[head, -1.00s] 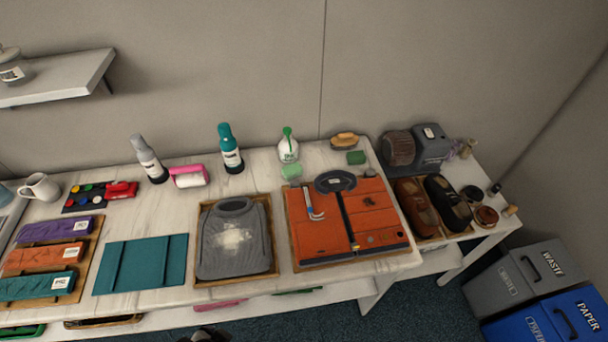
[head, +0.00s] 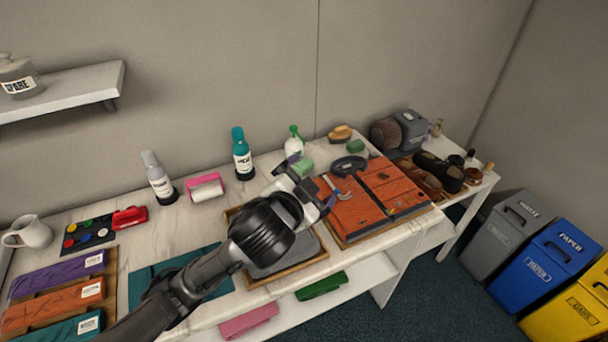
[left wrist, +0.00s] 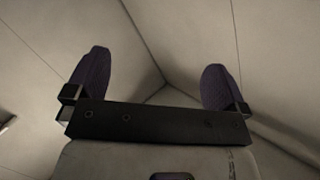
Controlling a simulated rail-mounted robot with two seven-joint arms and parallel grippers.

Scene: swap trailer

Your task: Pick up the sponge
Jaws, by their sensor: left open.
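Two small green blocks that look like sponges lie at the back of the white table in the head view. The nearer green block (head: 303,165) is beside the spray bottle, just behind my left gripper. The other green block (head: 356,146) is further right, near a brush; I cannot tell which is the sponge meant. My left gripper (head: 308,184) is above the table by the orange case, open and empty. The left wrist view shows its two purple-padded fingers (left wrist: 155,80) wide apart, with only bare wall beyond. My right gripper is not in view.
The spray bottle (head: 294,141), brush (head: 340,133) and teal bottle (head: 242,155) stand along the back. A pink roller (head: 206,188) lies further left. Bins (head: 550,258) stand on the floor at right.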

